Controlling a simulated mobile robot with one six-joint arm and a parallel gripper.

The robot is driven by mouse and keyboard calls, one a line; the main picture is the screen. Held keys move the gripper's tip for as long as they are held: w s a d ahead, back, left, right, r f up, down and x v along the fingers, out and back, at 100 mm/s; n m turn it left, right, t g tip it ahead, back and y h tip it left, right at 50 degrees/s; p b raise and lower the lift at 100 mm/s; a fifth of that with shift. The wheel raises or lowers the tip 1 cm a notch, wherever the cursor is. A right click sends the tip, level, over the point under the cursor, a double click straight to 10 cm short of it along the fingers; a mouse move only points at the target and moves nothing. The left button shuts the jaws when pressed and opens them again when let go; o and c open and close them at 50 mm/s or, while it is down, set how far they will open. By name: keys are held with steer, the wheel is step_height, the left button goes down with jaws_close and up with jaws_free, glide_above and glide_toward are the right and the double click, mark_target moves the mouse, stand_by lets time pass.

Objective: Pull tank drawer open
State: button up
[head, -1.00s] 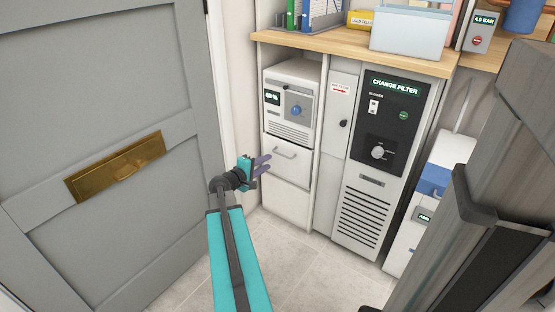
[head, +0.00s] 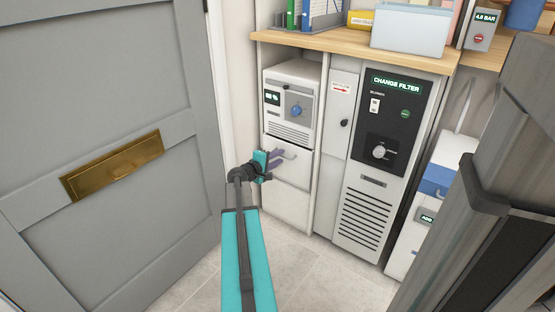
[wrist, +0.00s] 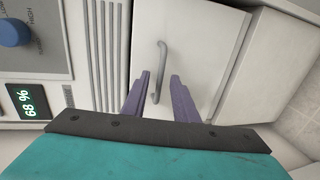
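The drawer (head: 291,173) is a plain white front with a bar handle, below the white unit with a blue knob. It looks shut. In the wrist view the drawer front (wrist: 205,40) fills the middle, and its curved grey handle (wrist: 161,62) lies between my purple fingers as seen from the wrist. My gripper (head: 281,156) is at the drawer's upper left in the head view, and its fingers overlap part of the handle. It also shows in the wrist view (wrist: 160,76), with its fingers apart and empty. I cannot tell whether they touch the handle.
The unit above (head: 291,100) has a blue knob and a display, which reads 68 % in the wrist view. A black-panelled cabinet (head: 380,170) reading CHANGE FILTER stands to the right. A grey door (head: 100,100) is on the left. Tiled floor (head: 300,270) in front is clear.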

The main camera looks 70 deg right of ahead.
jaws_close()
stand_by(1.4)
